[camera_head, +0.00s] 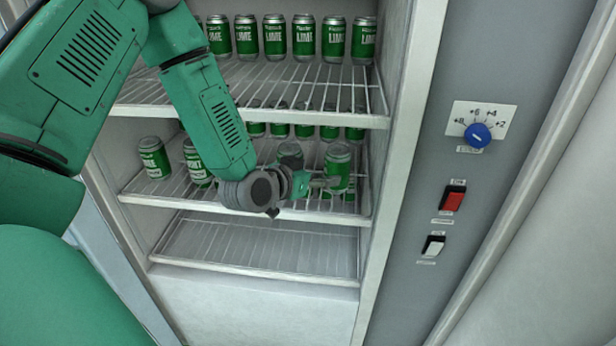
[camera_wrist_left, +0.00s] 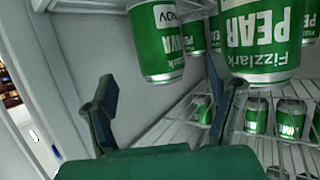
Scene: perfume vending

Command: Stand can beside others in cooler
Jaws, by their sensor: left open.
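A green can (camera_head: 338,168) stands upright at the front right of the cooler's middle shelf, at the tips of my left gripper (camera_head: 318,183). In the left wrist view, which looks upside down, a green can (camera_wrist_left: 157,40) shows between and beyond the two spread fingers of my left gripper (camera_wrist_left: 163,88). The gripper is open, and I cannot tell whether it touches the can. A large PEAR can (camera_wrist_left: 262,38) is close to the right finger. Another can (camera_head: 290,156) stands left of the front can, partly hidden by my wrist. My right gripper is out of view.
Two cans (camera_head: 154,158) (camera_head: 196,160) stand at the left of the middle shelf (camera_head: 135,199). LIME cans (camera_head: 304,37) line the upper shelf (camera_head: 300,118). The bottom shelf (camera_head: 260,245) is empty. The cooler's right wall (camera_head: 395,130) is close to the front can.

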